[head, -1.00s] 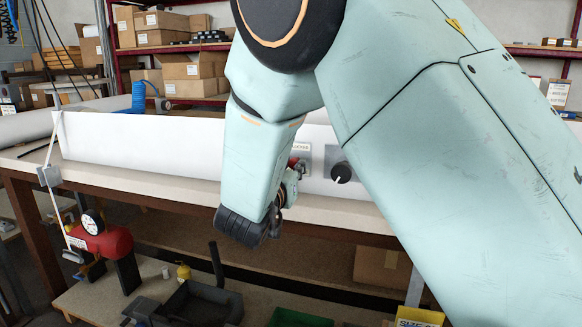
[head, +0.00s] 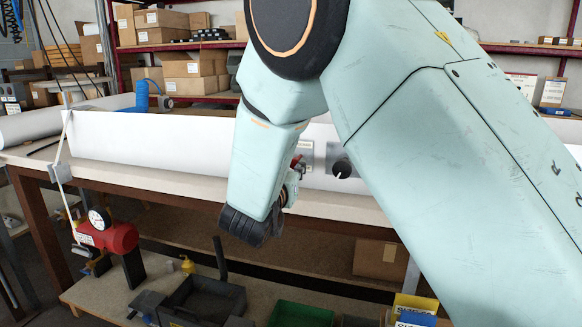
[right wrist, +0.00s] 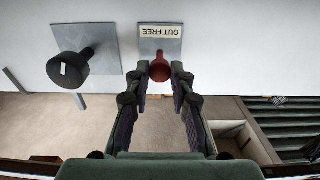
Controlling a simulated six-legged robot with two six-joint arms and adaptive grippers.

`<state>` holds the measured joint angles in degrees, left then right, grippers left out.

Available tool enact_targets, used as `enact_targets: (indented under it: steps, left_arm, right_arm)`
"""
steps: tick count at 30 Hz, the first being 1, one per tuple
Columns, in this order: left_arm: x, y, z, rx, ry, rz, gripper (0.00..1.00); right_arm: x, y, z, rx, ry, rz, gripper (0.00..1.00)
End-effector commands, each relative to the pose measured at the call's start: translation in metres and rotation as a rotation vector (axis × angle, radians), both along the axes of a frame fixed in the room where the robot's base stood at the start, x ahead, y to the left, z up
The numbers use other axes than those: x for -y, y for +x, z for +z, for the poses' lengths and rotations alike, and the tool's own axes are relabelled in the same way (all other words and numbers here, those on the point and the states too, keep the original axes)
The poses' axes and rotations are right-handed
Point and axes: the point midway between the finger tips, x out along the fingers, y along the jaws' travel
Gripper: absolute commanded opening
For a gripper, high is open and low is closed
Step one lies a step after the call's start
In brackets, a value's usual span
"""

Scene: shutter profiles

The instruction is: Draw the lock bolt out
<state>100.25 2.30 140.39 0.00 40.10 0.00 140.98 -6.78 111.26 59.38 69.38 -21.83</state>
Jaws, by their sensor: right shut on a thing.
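The lock bolt shows as a red round knob (right wrist: 159,71) in the right wrist view, in front of a small grey plate (right wrist: 161,45). The plate has a label reading "OUT FREE", upside down in that view. My right gripper (right wrist: 160,76) is shut on the red knob, one fingertip on each side. In the head view my right forearm hides most of the gripper, and only a little red of the bolt (head: 297,161) shows beside the plate (head: 306,154). How far the bolt stands out cannot be told. My left gripper is not in view.
A black knob (head: 342,169) on its own plate sits right of the bolt, on the long white profile (head: 150,140) lying on the bench (head: 330,205). A red tank with a gauge (head: 108,239) and bins (head: 300,314) stand below. Boxes fill shelves behind.

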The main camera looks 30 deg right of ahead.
Motion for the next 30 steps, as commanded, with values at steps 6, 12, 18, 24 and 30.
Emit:
enact_targets:
  steps: [6, 12, 18, 24, 30]
  left_arm:
    - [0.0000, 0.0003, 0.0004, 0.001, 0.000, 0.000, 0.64]
    - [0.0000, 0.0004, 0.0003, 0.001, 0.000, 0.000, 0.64]
    - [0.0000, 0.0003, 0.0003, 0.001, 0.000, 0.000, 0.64]
    - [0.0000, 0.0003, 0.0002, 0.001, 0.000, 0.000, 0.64]
    - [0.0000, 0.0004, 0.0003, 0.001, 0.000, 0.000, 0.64]
  right_arm:
    - [0.0007, 0.0021, -0.0009, -0.003, -0.004, 0.005, 0.00]
    - [0.0020, 0.0026, -0.0019, -0.006, -0.004, 0.005, 0.28]
    - [0.0023, 0.0025, -0.0018, -0.005, -0.002, 0.004, 0.45]
    - [0.0016, 0.0019, -0.0018, -0.005, -0.002, 0.003, 0.45]
    - [0.0007, 0.0015, 0.0078, -0.002, -0.001, 0.003, 0.45]
